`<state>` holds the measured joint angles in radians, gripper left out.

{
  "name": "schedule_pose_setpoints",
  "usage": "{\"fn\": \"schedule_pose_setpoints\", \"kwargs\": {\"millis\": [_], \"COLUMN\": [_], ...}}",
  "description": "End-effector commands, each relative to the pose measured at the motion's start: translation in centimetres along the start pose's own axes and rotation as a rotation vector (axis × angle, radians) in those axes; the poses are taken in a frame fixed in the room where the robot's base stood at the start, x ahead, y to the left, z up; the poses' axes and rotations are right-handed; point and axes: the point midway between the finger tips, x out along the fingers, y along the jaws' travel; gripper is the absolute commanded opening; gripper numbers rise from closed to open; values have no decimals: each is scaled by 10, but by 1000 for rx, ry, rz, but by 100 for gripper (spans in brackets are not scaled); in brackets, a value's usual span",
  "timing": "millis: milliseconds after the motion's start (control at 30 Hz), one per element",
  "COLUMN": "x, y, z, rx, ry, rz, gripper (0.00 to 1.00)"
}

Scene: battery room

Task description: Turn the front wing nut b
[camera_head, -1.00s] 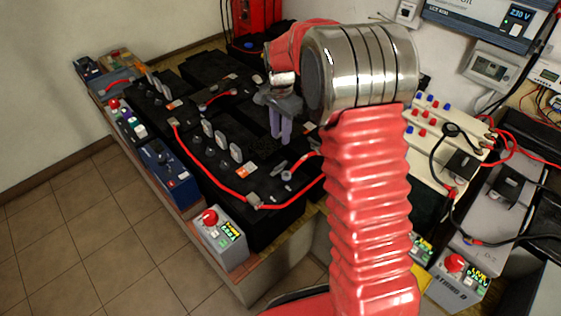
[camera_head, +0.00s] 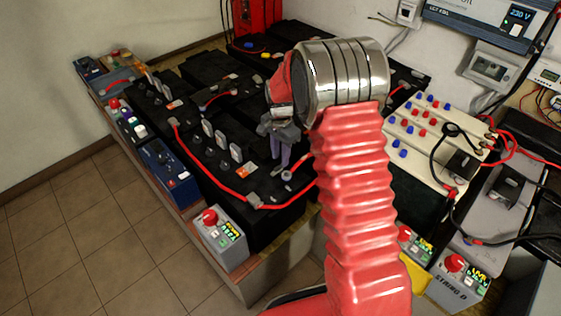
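My gripper (camera_head: 280,166) points down above the black battery (camera_head: 255,222) at the front of the bench. Its two purple-grey fingers stand slightly apart, with a narrow gap and nothing visible between them. A small grey terminal fitting (camera_head: 287,175), which looks like the front wing nut, sits on the battery top just below the fingertips. A red cable ends close by on its right. I cannot tell whether the fingertips touch the fitting.
More black batteries (camera_head: 211,68) with upright grey plates stand behind and left. A grey box with a red knob (camera_head: 222,236) stands at the bench's front edge. A cream panel with blue and red terminals (camera_head: 432,135) is to the right. Tiled floor is clear at left.

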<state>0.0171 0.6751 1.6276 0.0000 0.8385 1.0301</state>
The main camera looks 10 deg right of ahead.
Motion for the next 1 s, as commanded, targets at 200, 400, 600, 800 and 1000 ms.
{"fn": "schedule_pose_setpoints", "kwargs": {"millis": [200,400,600,800,1000], "x": [26,33,32,32,32], "y": [0,0,0,0,0], "z": [0,0,0,0,0], "rx": [0,0,0,0,0], "ry": [-1,0,0,0,0], "rz": [1,0,0,0,-1], "gripper": [28,28,28,14,0]}}
